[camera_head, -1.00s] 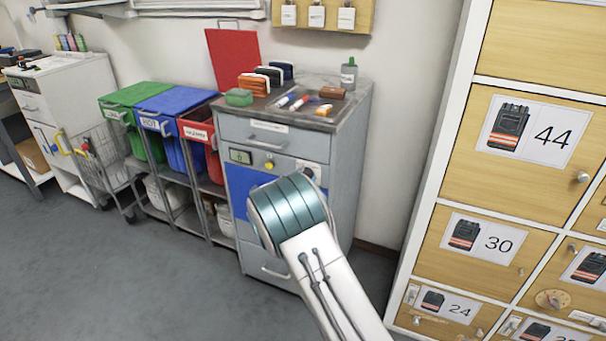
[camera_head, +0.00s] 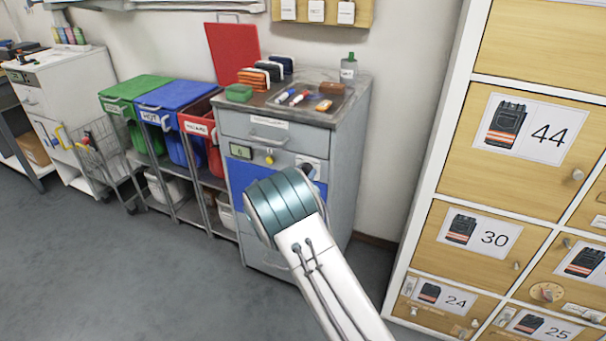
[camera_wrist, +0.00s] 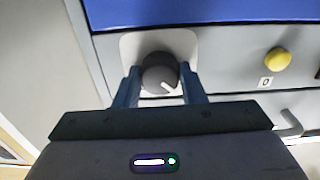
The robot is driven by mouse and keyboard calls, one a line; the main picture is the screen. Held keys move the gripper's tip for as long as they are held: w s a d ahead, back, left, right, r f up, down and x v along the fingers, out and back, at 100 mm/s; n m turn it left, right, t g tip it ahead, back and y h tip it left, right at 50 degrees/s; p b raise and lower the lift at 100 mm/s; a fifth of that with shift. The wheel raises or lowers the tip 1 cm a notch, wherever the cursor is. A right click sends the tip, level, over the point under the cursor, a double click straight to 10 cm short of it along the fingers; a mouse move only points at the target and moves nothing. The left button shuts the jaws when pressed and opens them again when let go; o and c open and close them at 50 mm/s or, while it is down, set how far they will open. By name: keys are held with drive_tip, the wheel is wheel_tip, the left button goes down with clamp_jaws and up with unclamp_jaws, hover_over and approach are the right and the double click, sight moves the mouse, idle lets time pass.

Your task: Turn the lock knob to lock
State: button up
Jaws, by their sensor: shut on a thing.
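The dark round lock knob (camera_wrist: 160,73) sits on a light plate (camera_wrist: 128,47) on the grey cabinet front in the wrist view. A white mark on the knob points to the lower right. My gripper (camera_wrist: 160,84) has one finger on each side of the knob and is shut on it. In the head view, the grey cabinet (camera_head: 345,160) stands in the middle, and my arm covers part of its front.
A yellow button (camera_wrist: 278,59) with a "0" label is right of the knob. Green (camera_head: 135,87), blue (camera_head: 178,95) and red (camera_head: 197,124) bins stand left of the cabinet. A numbered wooden locker wall (camera_head: 440,180) rises at the right. Grey floor is clear in front.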

drive_tip(key=o, duration=1)
drive_tip(key=p+v, duration=0.1)
drive_tip(key=v, duration=1.3)
drive_tip(key=shift+w, duration=0.1)
